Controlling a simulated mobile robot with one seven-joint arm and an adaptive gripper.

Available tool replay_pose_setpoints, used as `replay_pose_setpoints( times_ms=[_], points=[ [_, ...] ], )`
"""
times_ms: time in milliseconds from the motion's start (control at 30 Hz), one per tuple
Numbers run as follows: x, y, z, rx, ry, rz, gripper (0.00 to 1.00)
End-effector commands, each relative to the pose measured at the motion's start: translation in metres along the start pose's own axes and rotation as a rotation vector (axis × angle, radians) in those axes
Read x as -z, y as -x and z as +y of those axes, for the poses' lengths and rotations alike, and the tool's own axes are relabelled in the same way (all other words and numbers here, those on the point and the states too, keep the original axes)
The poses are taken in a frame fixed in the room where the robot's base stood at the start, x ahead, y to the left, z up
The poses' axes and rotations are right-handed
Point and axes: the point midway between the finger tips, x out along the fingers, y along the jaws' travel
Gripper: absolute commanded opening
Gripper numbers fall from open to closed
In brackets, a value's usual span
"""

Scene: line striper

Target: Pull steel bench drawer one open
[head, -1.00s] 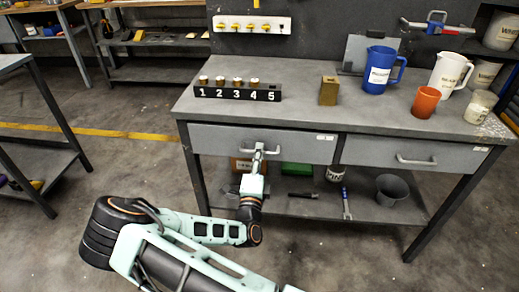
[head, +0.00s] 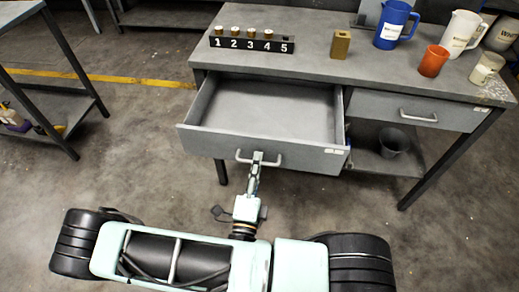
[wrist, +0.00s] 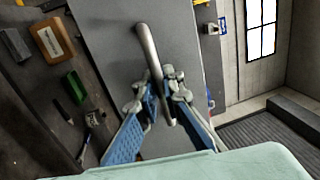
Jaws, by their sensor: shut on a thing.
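The left bench drawer (head: 262,104) is pulled well out of the steel bench, and its inside looks empty. Its front faces me with a bar handle (head: 240,156). My gripper (head: 257,158) is at the middle of that handle, shut on it. In the wrist view the handle (wrist: 148,48) runs between the two blue-padded fingers of my gripper (wrist: 163,100). The right drawer (head: 415,109) is shut.
On the bench top (head: 300,62) stand a numbered rack (head: 250,44), a brass block (head: 341,44), a blue jug (head: 394,24), an orange cup (head: 433,61) and white containers. A dark bucket (head: 394,140) is on the lower shelf. Another table (head: 60,82) stands at left.

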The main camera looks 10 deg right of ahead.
Motion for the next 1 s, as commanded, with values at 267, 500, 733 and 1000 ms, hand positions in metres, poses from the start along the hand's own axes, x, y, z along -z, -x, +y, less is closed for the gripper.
replay_pose_setpoints(
  times_ms=[267, 500, 733, 1000],
  points=[
    [-0.001, 0.0085, -0.0021, 0.002, -0.001, -0.002, 0.0],
    [-0.0012, 0.0087, -0.002, 0.002, -0.002, -0.002, 0.0],
    [-0.0011, 0.0085, -0.002, 0.002, -0.002, -0.002, 0.15],
    [-0.0007, 0.0081, -0.0037, 0.001, -0.001, -0.001, 0.15]
  ],
)
